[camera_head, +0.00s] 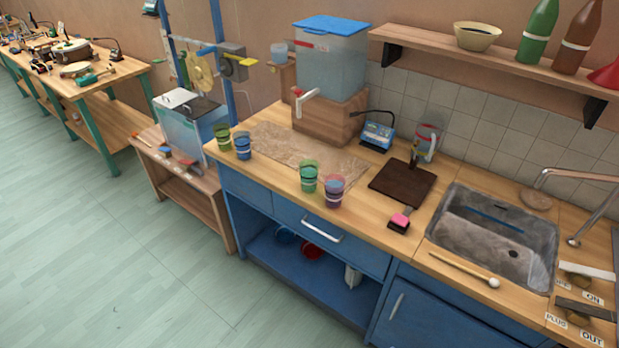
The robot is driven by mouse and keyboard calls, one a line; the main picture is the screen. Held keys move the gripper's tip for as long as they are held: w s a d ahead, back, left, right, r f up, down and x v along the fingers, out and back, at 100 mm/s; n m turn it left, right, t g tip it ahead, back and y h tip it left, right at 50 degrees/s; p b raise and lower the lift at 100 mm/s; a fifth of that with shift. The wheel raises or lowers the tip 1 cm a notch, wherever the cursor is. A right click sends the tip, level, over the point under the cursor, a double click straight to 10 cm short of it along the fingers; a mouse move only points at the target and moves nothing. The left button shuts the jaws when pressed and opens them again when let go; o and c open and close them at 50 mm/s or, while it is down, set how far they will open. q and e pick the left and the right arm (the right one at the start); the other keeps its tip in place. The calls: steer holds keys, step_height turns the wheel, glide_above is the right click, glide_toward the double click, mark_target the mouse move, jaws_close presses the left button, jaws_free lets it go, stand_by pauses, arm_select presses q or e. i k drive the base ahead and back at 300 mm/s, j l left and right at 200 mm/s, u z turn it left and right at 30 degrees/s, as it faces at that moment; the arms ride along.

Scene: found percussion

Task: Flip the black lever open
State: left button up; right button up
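The black lever (587,310) is at the lower right corner of the counter, in front of and to the right of the sink. It is a flat dark bar on a small brownish mount, with a "PLUG" label (556,321) on its left and an "OUT" label (592,338) in front of it. A similar white lever (588,269) sits just behind it, with an "ON" label (594,298) near it. The picture edge lies close to the right end of the black lever. Neither of my grippers is in view.
The stone sink (500,235) and a mallet (465,269) lie left of the levers. A metal faucet (590,205) rises behind them. Cups, a dark board (402,184) and a clear water tank (331,65) stand farther left. The floor (110,260) at left is clear.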

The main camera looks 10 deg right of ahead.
mark_target(583, 308)
steer(key=z, duration=2.15)
